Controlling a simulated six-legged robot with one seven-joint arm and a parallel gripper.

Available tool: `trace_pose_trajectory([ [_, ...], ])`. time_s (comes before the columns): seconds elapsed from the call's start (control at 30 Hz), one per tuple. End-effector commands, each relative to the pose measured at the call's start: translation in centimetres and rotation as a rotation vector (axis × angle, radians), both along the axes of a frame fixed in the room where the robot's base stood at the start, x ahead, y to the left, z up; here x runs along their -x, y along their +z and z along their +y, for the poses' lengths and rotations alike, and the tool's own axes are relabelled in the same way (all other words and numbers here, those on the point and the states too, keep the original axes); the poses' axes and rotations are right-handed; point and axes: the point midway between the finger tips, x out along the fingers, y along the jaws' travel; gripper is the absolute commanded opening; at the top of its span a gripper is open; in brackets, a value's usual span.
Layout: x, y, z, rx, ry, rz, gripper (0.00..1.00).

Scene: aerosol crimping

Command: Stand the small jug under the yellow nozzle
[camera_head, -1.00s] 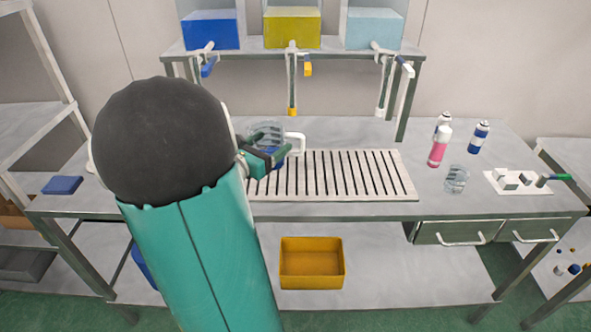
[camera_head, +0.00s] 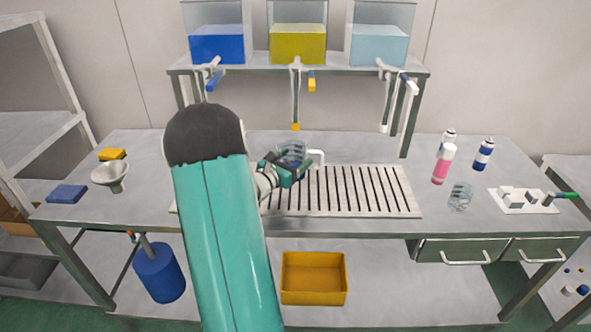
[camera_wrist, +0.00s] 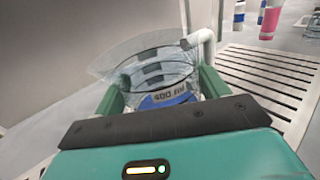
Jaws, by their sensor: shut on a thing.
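The small jug (camera_head: 292,152) is clear, with a white handle on its right side and dark and blue marks. In the wrist view the jug (camera_wrist: 160,72) reads "400 ml" and sits tilted in the picture between green fingers. My gripper (camera_head: 288,170) is shut on it, at the back edge of the slatted drain grid. The yellow nozzle (camera_head: 296,126) hangs at the end of a tube under the yellow tank (camera_head: 298,45), just above and behind the jug in the head view. I cannot tell whether the jug touches the grid.
The slatted grid (camera_head: 370,190) is otherwise clear. A blue-ended nozzle tap (camera_head: 213,80) and a white nozzle (camera_head: 384,127) flank the yellow one. Pink (camera_head: 442,164) and blue-white cans, a glass (camera_head: 460,196) and a white tray stand right. A funnel (camera_head: 110,175) and sponges lie left.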

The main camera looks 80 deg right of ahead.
Motion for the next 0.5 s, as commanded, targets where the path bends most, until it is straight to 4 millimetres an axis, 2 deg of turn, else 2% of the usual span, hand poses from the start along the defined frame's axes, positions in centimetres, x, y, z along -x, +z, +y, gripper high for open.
trace_pose_trajectory([
  [0.23,0.4,-1.8,-1.4,0.0,-0.001,-0.001,0.46],
  [0.4,0.3,-4.2,-1.3,0.0,0.0,0.0,0.46],
  [0.5,0.3,-4.5,-1.3,0.004,-0.001,-0.001,0.46],
])
